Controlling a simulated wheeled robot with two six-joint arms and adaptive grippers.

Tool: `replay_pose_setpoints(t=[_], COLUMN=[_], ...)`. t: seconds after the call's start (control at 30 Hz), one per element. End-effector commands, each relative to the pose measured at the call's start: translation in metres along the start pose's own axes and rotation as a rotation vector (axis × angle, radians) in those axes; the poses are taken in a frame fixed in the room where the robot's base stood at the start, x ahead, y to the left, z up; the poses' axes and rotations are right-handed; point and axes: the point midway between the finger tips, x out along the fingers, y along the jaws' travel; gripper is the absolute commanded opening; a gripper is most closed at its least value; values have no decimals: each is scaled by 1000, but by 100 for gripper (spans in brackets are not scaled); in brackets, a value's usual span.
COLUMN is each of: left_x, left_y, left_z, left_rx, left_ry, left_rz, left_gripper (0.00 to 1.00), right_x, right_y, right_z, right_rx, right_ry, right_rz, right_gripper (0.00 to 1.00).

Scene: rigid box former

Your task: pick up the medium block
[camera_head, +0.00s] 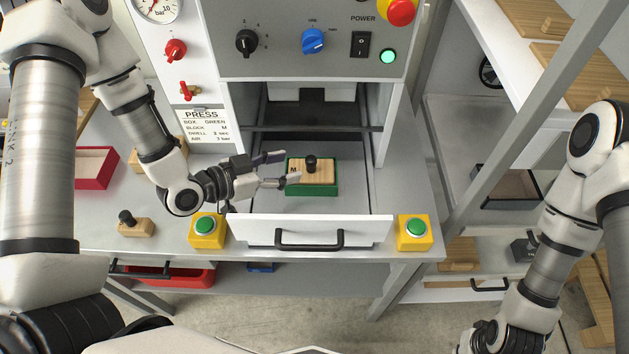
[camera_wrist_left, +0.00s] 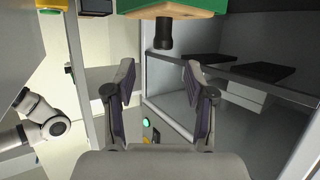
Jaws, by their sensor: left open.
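The medium block (camera_head: 300,169) is wooden with an M mark and a black knob on top. It sits in a green box (camera_head: 318,190) inside the open press drawer (camera_head: 350,204). My left gripper (camera_head: 286,168) is open and empty at the left side of the block, its fingers pointing right towards the knob. In the left wrist view, the black knob (camera_wrist_left: 163,35) shows above the gap between the open fingers (camera_wrist_left: 158,72), apart from them, with the green box (camera_wrist_left: 222,6) at the top edge. My right arm shows at the right; its fingers are out of view.
The white drawer front (camera_head: 262,231) stands between two yellow-based green buttons (camera_head: 204,228) (camera_head: 414,229). The press panel (camera_head: 290,60) rises behind. Another knobbed wooden block (camera_head: 135,228) and a red box (camera_head: 95,168) lie on the left table. A grey shelf post (camera_head: 510,130) stands right.

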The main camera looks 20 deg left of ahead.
Motion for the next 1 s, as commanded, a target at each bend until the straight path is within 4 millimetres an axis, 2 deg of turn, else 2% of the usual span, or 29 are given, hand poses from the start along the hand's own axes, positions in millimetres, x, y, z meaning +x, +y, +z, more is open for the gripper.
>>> replay_pose_setpoints(t=[0.03, 0.37, 0.47, 0.6, 0.8, 0.83, 0.97, 1.0], left_x=[3, 37, 56, 76, 79, 79, 79, 79], left_y=[0, -1, -3, -4, -5, -5, -5, -5], left_z=[4, -2, -4, -1, 1, 1, 1, 1], left_rx=[1, 5, 5, 2, -1, -1, 0, 0], left_ry=[-1, -2, -2, -1, 0, 0, 0, 0], left_rz=[1, 3, 5, 2, -1, -1, -1, -1], left_gripper=[54, 54, 54, 54, 54, 51, 5, 0], right_x=[4, -12, -24, -27, -26, -26, -26, -26], right_y=[0, 0, 0, 0, 0, 0, 0, 0], right_z=[0, 0, 0, 0, 0, 0, 0, 0], right_rx=[0, 0, 0, 0, 0, 0, 0, 0], right_ry=[0, 0, 0, 1, 0, 0, 0, 0], right_rz=[0, 0, 0, 0, 0, 0, 0, 0], right_gripper=[0, 0, 0, 0, 0, 0, 0, 0])
